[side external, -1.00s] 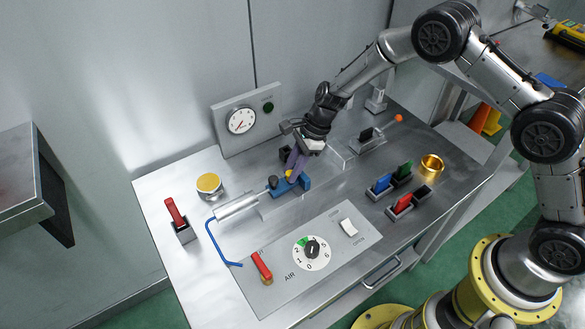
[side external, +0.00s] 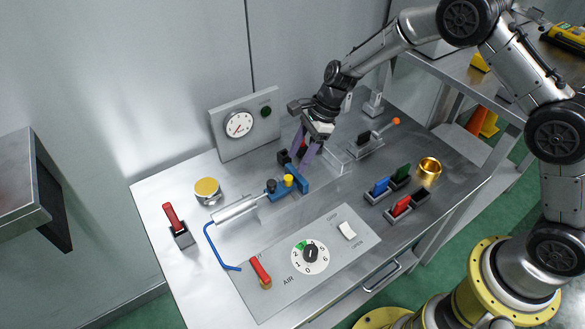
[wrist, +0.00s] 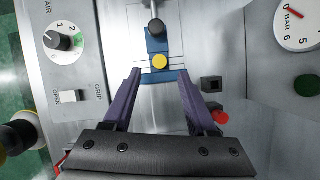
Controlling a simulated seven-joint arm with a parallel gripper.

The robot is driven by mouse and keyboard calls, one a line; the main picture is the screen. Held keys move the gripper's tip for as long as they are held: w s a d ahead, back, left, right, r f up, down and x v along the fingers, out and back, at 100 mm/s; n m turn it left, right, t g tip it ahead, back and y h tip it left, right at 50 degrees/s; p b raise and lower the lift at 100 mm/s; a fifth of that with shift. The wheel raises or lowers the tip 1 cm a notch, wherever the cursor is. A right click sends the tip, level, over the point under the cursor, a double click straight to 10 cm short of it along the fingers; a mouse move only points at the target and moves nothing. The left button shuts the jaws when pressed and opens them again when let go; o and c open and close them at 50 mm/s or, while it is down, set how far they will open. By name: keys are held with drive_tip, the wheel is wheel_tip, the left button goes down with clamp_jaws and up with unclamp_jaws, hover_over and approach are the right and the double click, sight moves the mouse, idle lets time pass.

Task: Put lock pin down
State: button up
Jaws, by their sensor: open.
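A blue block (side external: 303,183) sits on the bench at the end of a silver cylinder. It carries a yellow round-topped pin (side external: 289,180) and a black knob (side external: 271,185). I cannot tell for sure which piece is the lock pin. In the wrist view, the yellow top (wrist: 160,62) shows between my fingertips, beyond them. My gripper (side external: 298,160) is open with purple fingers and nothing between them, above and behind the blue block, apart from it. A red-topped piece (wrist: 220,117) beside the right finger is partly hidden.
A black square socket (wrist: 211,84) stands near the blue block. A silver cylinder (side external: 236,209) with a blue hose lies left. A gauge panel (side external: 245,123) stands behind. Red, blue and green pieces in black holders (side external: 390,188) and a brass ring (side external: 429,166) stand right.

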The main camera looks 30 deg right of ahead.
drive_tip(key=s+d+r+n+t+h, duration=0.1)
drive_tip(key=s+d+r+n, duration=0.2)
drive_tip(key=s+r, duration=0.3)
drive_tip(key=s+d+r+n, duration=0.2)
drive_tip(key=s+r+n, duration=0.2)
drive_tip(key=r, duration=0.4)
drive_tip(key=s+d+r+n+t+h, duration=0.1)
drive_tip(key=s+d+r+n, duration=0.25)
drive_tip(key=r, duration=0.45)
drive_tip(key=s+d+n+t+h, duration=0.1)
drive_tip(key=s+d+n, duration=0.2)
drive_tip(key=s, duration=0.6)
drive_tip(key=s+d+r+n+t+h, duration=0.1)
drive_tip(key=s+d+n, duration=0.2)
drive_tip(key=s+n, duration=0.3)
drive_tip(key=s, duration=0.4)
drive_tip(key=shift+s+r+n+t+h, duration=0.25)
drive_tip(key=shift+n+t+h, duration=0.05)
drive_tip(key=shift+n+h, duration=0.1)
